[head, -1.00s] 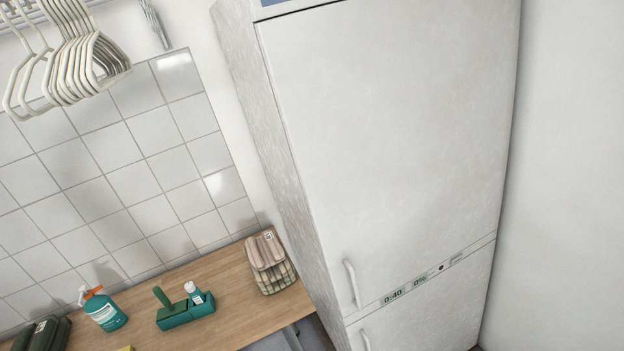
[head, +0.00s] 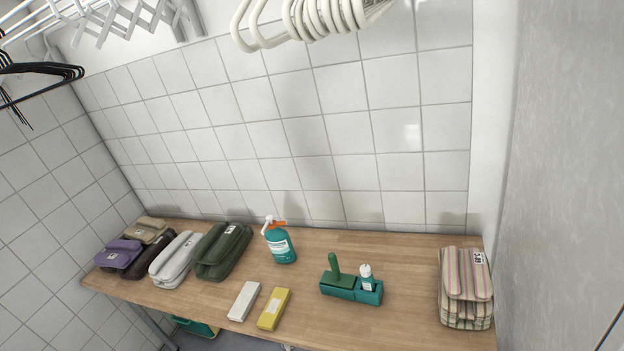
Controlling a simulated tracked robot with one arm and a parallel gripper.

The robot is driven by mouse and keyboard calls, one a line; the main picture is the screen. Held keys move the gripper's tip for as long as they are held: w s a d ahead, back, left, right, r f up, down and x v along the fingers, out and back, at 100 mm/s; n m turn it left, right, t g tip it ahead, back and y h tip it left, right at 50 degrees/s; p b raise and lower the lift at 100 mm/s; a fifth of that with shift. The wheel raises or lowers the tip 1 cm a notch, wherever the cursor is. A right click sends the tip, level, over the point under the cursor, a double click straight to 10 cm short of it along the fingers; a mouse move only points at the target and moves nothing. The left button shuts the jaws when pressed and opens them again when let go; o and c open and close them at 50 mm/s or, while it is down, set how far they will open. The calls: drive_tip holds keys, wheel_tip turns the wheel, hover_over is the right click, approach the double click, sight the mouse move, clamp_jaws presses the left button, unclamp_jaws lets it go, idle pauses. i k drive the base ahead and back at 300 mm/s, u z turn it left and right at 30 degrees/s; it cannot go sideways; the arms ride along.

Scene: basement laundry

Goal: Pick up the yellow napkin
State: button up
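The yellow napkin (head: 274,309) looks like a small folded yellow block. It lies near the front edge of the wooden counter (head: 400,318), a little left of the middle of the head view. A similar white folded piece (head: 244,301) lies just to its left, with a narrow gap between them. My gripper does not show in the head view.
A teal spray bottle (head: 280,242) stands behind the napkin. A green caddy (head: 351,288) with a brush and small bottle is to its right. Folded striped cloths (head: 466,287) sit far right, several folded bundles (head: 222,251) left. White hangers (head: 310,18) hang above.

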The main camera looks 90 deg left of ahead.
sight(268, 320)
drive_tip(key=u, duration=0.35)
drive_tip(key=i, duration=0.1)
drive_tip(key=u, duration=2.15)
drive_tip(key=k, duration=0.75)
drive_tip(key=u, duration=0.2)
drive_tip(key=i, duration=0.75)
